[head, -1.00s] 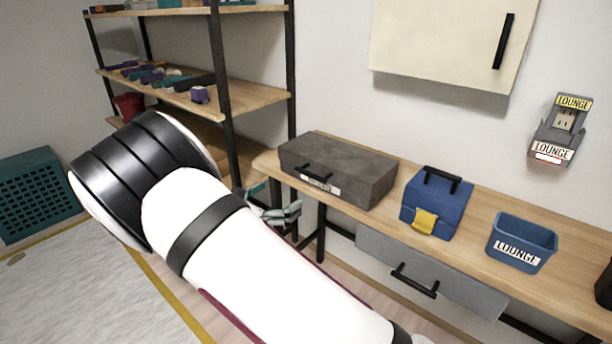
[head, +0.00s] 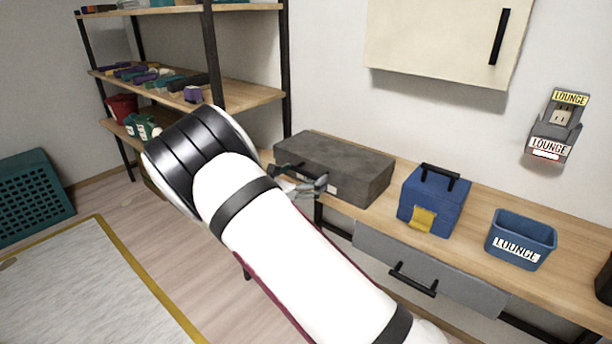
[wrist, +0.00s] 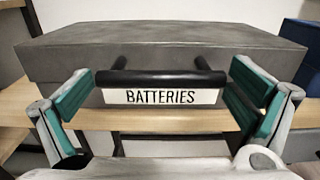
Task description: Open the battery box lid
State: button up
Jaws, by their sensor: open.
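The battery box (head: 345,168) is a dark grey box with its lid shut, at the left end of the wooden bench in the head view. In the wrist view the box (wrist: 165,45) fills the upper middle, with a white "BATTERIES" label and a black bar handle (wrist: 160,77) on its front. My gripper (wrist: 165,85) is open in front of the handle, with one teal-padded finger near each end of it. I cannot tell whether the fingers touch it. In the head view my gripper (head: 302,184) is at the box's front, partly hidden by my arm.
A blue toolbox (head: 434,200) with a yellow latch and a blue "LOUNGE" bin (head: 521,240) stand to the right on the bench (head: 478,225). A grey drawer (head: 425,280) is below. A shelf rack (head: 215,60) stands left; a cabinet (head: 440,40) hangs above.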

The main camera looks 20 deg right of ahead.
jog(key=shift+w+d, duration=0.2)
jog(key=shift+d, duration=0.05)
